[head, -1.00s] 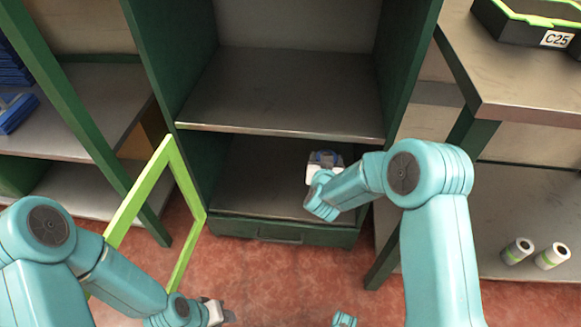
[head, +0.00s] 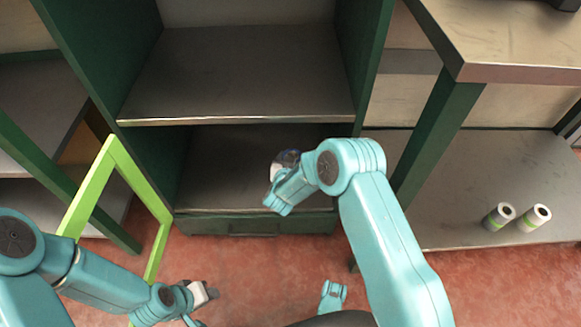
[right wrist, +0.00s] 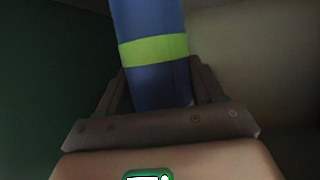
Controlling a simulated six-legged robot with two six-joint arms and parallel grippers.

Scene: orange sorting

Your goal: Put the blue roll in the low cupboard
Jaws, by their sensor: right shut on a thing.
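The blue roll (right wrist: 152,20) has a lime green band and stands between the fingers of my right gripper (right wrist: 150,95) in the right wrist view. The gripper is shut on it. In the head view my right gripper (head: 284,166) is at the opening of the low cupboard (head: 215,170), the lower compartment of a dark green cabinet. The roll shows there only as a small dark blue patch (head: 289,156), mostly hidden by the gripper.
A shelf board (head: 240,121) roofs the lower compartment, and a drawer front (head: 255,226) lies below it. The visible compartment floor looks clear.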

